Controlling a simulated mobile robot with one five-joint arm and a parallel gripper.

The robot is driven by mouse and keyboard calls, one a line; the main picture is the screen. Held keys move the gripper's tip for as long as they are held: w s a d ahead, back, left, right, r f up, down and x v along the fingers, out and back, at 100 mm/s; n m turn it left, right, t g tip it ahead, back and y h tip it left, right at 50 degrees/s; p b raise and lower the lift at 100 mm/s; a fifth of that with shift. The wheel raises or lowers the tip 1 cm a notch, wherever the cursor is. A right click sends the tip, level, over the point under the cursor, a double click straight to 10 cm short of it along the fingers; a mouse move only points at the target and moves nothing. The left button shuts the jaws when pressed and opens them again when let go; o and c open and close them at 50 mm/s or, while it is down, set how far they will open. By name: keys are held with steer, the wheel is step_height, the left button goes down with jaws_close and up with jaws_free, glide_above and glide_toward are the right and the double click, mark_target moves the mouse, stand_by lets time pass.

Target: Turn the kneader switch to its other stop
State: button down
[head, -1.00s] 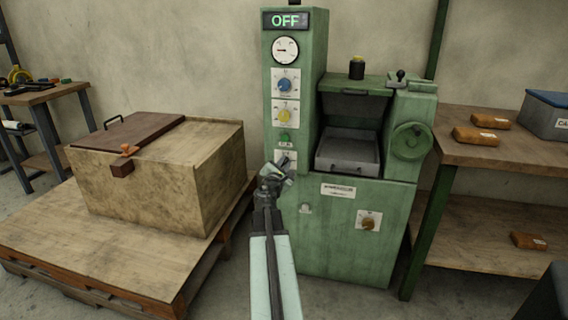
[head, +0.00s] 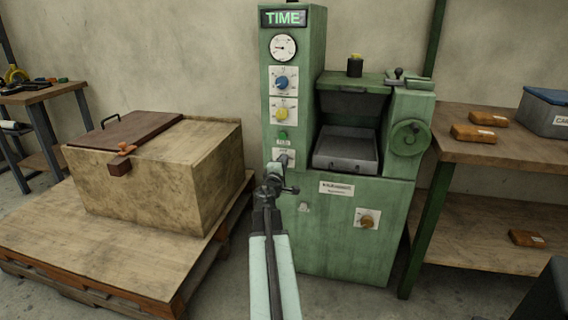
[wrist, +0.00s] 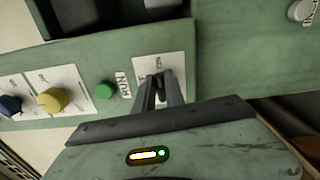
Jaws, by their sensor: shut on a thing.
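The green kneader machine (head: 345,225) stands in the middle of the head view, and its display (head: 284,17) reads TIME. The switch sits on a small white plate (head: 284,156) low on the left column, below the green button (head: 283,136). My gripper (head: 280,170) is at this plate. In the wrist view the fingers (wrist: 161,82) are close together against the switch plate (wrist: 160,69), shut on the switch. The fingers hide most of the switch, so its exact angle cannot be told.
Above are a blue knob (head: 282,83), a yellow knob (head: 282,114) and a gauge (head: 284,47). An orange knob (head: 367,222) is lower right. A wooden crate (head: 155,170) stands on a pallet at left. A workbench (head: 480,150) with orange packets is at right.

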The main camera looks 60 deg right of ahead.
steer(key=shift+a+f+m, duration=0.1)
steer(key=shift+m, duration=0.4)
steer(key=c, duration=1.4)
jaws_free()
steer(key=v, duration=0.7)
steer(key=shift+a, duration=0.35)
